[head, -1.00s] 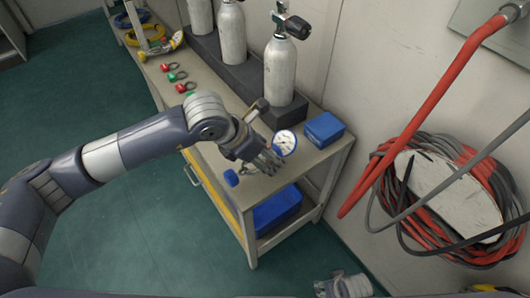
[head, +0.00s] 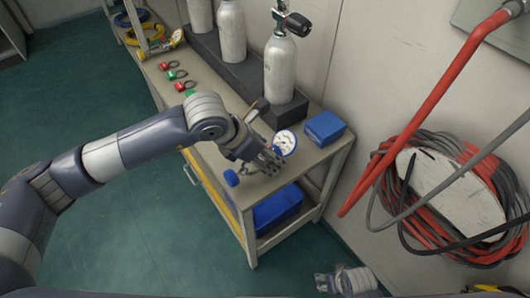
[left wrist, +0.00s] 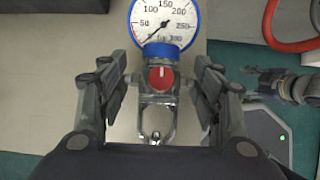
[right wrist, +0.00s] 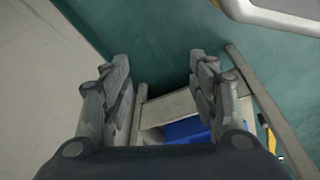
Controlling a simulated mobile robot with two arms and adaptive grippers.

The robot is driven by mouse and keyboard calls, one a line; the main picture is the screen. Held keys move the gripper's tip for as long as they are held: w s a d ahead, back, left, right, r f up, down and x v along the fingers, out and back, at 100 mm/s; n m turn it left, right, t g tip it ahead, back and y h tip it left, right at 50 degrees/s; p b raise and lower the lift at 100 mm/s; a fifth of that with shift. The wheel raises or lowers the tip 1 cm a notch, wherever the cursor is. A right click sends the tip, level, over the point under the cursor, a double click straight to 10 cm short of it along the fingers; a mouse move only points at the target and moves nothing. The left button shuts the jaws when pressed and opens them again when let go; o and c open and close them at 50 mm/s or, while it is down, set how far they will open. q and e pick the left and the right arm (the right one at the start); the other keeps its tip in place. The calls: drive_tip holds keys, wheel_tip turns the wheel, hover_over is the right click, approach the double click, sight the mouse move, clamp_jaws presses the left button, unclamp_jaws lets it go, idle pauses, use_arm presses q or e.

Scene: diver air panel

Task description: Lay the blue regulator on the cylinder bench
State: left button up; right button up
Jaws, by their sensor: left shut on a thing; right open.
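The blue regulator shows as a white dial gauge with a blue rim (head: 285,142) over the front part of the cylinder bench (head: 275,186). In the left wrist view the regulator's red knob (left wrist: 161,77) and metal yoke lie between the fingers. My left gripper (head: 268,160) is shut on the regulator, low over the bench top; I cannot tell whether the regulator touches it. A small blue piece (head: 232,178) shows beside the gripper; I cannot tell whether it belongs to the regulator. My right gripper (head: 324,283) is open and empty, low beyond the bench's near end.
A white cylinder (head: 280,75) with a black-knobbed valve stands on a dark block behind the gripper. A blue box (head: 324,128) sits at the bench's right corner. Small red and green pieces (head: 178,75) lie farther left. Red and grey hoses (head: 480,195) hang on the wall.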

drive_tip(key=shift+s, duration=0.1)
idle(0.4)
use_arm(q)
drive_tip(key=shift+d+r+b, duration=0.1)
drive_tip(key=shift+b, duration=0.2)
use_arm(e)
drive_tip(key=shift+v, duration=0.9)
drive_tip(key=shift+w, duration=0.45)
use_arm(q)
drive_tip(key=shift+f, duration=0.2)
use_arm(e)
drive_tip(key=shift+w+r, duration=0.4)
drive_tip(key=shift+r, duration=0.3)
drive_tip(key=shift+r, duration=0.15)
use_arm(q)
drive_tip(key=shift+f+b, duration=0.1)
drive_tip(key=shift+b, duration=0.25)
use_arm(e)
drive_tip(key=shift+r, duration=0.25)
drive_tip(key=shift+r, duration=0.1)
